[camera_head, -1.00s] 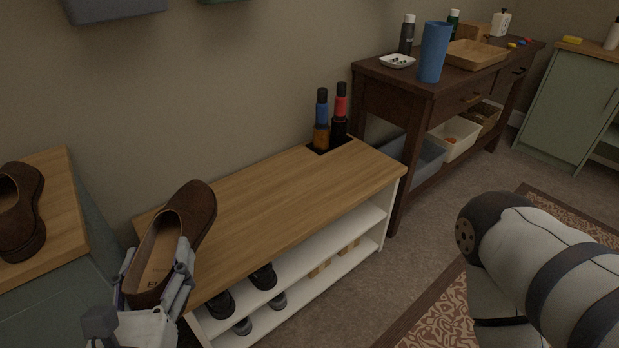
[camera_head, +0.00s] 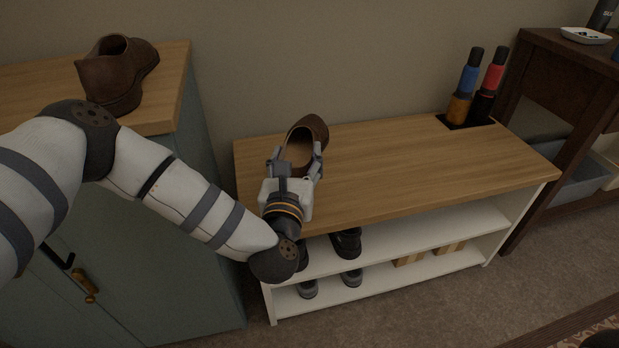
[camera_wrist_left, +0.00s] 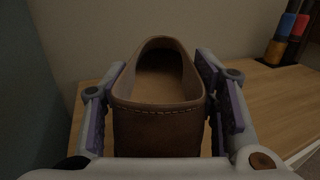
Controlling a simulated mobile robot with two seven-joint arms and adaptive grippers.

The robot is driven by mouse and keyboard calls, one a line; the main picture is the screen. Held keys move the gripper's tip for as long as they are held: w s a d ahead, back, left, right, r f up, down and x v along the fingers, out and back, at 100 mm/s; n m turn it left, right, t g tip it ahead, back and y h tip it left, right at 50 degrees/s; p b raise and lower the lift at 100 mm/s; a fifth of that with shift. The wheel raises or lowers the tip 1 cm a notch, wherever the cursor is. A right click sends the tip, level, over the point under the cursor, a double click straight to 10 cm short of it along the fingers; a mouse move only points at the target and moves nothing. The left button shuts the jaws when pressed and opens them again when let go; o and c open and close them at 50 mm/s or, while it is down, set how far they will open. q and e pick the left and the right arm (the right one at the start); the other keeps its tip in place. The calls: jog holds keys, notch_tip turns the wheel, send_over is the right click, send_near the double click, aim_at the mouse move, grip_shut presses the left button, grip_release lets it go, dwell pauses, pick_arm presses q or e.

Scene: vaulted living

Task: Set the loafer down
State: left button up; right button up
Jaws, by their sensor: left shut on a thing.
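The brown loafer (camera_head: 312,130) is in my left gripper (camera_head: 295,165), at the left end of the wooden bench top (camera_head: 400,165). The fingers are shut on the two sides of its heel end, and its toe points away toward the wall. In the left wrist view the loafer (camera_wrist_left: 158,125) sits between both finger pads, its opening facing up. I cannot tell whether its sole touches the bench top. A second brown shoe (camera_head: 115,75) stands on the wood-topped green cabinet (camera_head: 180,95) at the left. My right gripper is not in view.
Two bottles, one with a blue band (camera_head: 467,82) and one with a red band (camera_head: 491,80), stand at the bench's back right. Dark shoes (camera_head: 346,243) sit on the shelves below. A dark wood table (camera_head: 545,75) stands at the right. The bench top's middle is clear.

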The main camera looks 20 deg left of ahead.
pick_arm(q)
jog(key=w+f, duration=0.1)
jog(key=f, duration=0.1)
jog(key=w+f+b, duration=0.1)
jog(key=w, duration=0.1)
jog(key=w+f+b, duration=0.1)
jog(key=f, duration=0.1)
jog(key=shift+w+a+f, duration=0.25)
jog(key=shift+a+f, duration=0.05)
jog(key=shift+f, duration=0.05)
jog(key=shift+w+f+b, duration=0.1)
jog(key=shift+f+b, duration=0.4)
jog(key=shift+f, duration=1.25)
jog(key=o, duration=1.5)
jog(key=shift+s+r, duration=0.15)
jog(key=shift+s, duration=0.05)
jog(key=p+v, duration=0.2)
jog(key=v, duration=0.9)
jog(key=shift+s, duration=0.3)
